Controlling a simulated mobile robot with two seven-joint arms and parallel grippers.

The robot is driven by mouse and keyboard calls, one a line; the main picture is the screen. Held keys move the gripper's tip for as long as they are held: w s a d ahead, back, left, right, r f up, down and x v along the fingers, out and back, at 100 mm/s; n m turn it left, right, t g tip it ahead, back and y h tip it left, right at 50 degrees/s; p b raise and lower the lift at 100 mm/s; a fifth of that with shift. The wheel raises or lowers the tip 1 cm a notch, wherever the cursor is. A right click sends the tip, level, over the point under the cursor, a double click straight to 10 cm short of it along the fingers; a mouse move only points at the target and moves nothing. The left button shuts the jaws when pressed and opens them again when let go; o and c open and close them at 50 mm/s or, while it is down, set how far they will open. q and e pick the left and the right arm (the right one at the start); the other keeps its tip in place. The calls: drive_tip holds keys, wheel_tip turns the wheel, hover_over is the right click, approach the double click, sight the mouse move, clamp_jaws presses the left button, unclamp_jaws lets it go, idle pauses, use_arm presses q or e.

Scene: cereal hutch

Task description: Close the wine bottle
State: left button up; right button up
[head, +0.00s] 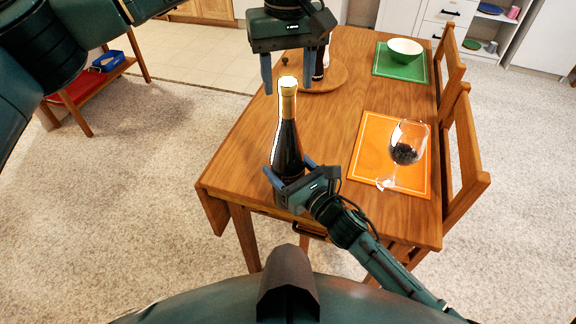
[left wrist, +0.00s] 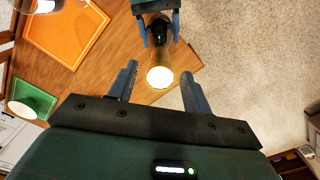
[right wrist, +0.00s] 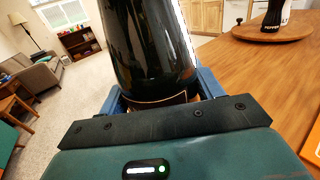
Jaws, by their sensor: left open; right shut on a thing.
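The dark wine bottle (head: 287,145) stands upright near the left edge of the wooden table, with a gold neck and a pale, bright top. I cannot tell whether that top is a cork or the bare mouth. My right gripper (head: 291,169) is shut around the lower body of the bottle, which fills the right wrist view (right wrist: 150,45). My left gripper (head: 294,82) is open, pointing down over the bottle top. In the left wrist view the bottle's bright round top (left wrist: 160,77) lies between its two fingers, with gaps on both sides.
A wine glass (head: 405,152) with dark wine is on the orange placemat (head: 367,150) to the right. A round board (head: 335,78) bears a dark pepper bottle (right wrist: 276,15). Chairs line the table's right side.

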use_arm(q)
drive_tip(key=shift+r, duration=0.1)
drive_tip(key=shift+r, duration=2.15)
drive_tip(key=n, duration=0.3)
drive_tip(key=r+n, duration=0.1)
drive_tip(key=n, duration=0.2)
drive_tip(key=shift+n, duration=0.4)
drive_tip(key=n, duration=0.3)
drive_tip(key=r+n, duration=0.1)
drive_tip(key=n, duration=0.2)
drive_tip(key=shift+n, duration=0.3)
drive_tip(key=n, duration=0.6)
drive_tip(key=shift+r, duration=0.4)
drive_tip(key=n, duration=0.5)
drive_tip(key=shift+r+n, duration=0.3)
drive_tip(key=shift+r, duration=0.05)
